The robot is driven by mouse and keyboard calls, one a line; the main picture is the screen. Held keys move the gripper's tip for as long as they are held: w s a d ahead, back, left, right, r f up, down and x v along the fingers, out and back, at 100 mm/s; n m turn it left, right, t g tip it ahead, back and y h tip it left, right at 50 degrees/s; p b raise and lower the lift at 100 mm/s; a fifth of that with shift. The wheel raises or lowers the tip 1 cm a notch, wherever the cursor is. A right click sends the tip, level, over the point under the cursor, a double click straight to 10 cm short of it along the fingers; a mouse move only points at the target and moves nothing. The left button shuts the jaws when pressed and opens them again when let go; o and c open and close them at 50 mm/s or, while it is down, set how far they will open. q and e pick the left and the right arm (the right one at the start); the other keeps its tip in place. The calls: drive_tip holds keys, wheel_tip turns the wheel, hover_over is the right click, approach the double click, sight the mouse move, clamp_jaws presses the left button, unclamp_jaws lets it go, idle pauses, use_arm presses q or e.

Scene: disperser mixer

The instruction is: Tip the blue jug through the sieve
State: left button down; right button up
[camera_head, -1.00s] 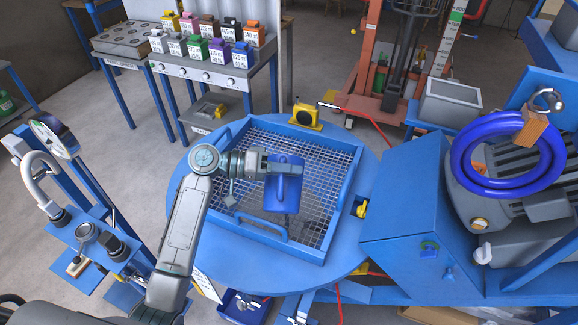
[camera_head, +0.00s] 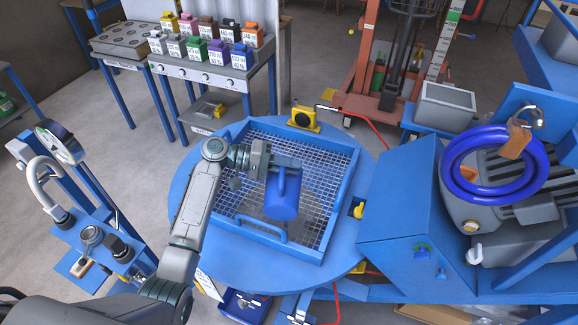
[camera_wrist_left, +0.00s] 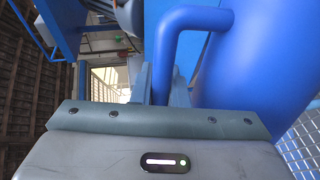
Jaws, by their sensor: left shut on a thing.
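The blue jug (camera_head: 283,198) hangs above the sieve, near its middle, in the head view. It looks tilted; its mouth and any contents cannot be seen. The sieve is a wire mesh in a blue square frame (camera_head: 343,200), lying on a round blue top. My left gripper (camera_head: 284,162) is shut on the jug's handle at the far side of the jug. In the left wrist view the handle (camera_wrist_left: 190,18) stands between the fingers, and the jug's body (camera_wrist_left: 262,65) fills the upper right, with mesh below it. My right gripper is not in view.
A yellow-and-black device (camera_head: 304,118) sits at the sieve's far edge. A blue machine housing (camera_head: 405,205) stands close on the right, with a blue hose coil (camera_head: 450,165) beyond. A gauge stand (camera_head: 85,190) is at the left. A bench with coloured containers (camera_head: 205,60) stands behind.

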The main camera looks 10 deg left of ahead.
use_arm(q)
drive_tip(key=shift+w+r, duration=0.15)
drive_tip(key=shift+w, duration=0.2)
wheel_tip(320, 180, up, 4)
drive_tip(key=p, duration=0.3)
drive_tip(key=shift+s, duration=0.1)
